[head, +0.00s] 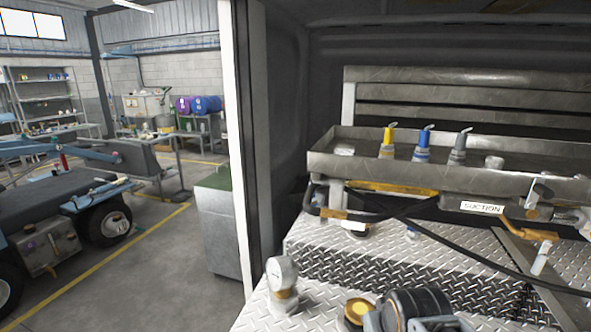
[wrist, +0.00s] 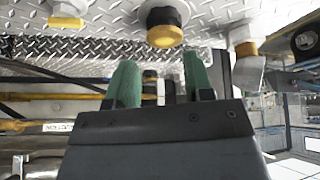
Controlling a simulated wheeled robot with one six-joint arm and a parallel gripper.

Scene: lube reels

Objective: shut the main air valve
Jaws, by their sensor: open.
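No part reads clearly as the main air valve, and no label names it. A round fitting with a yellow top (head: 357,309) stands on the tread-plate deck in the head view. In the wrist view a black fitting with a yellow end (wrist: 164,32) shows at the top, beyond the fingertips.
A metal tray (head: 420,170) with blue, yellow and grey nozzles lies behind the deck. A black hose (head: 450,247) crosses in front of it. A white door post (head: 238,150) bounds the left; open workshop floor lies beyond.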

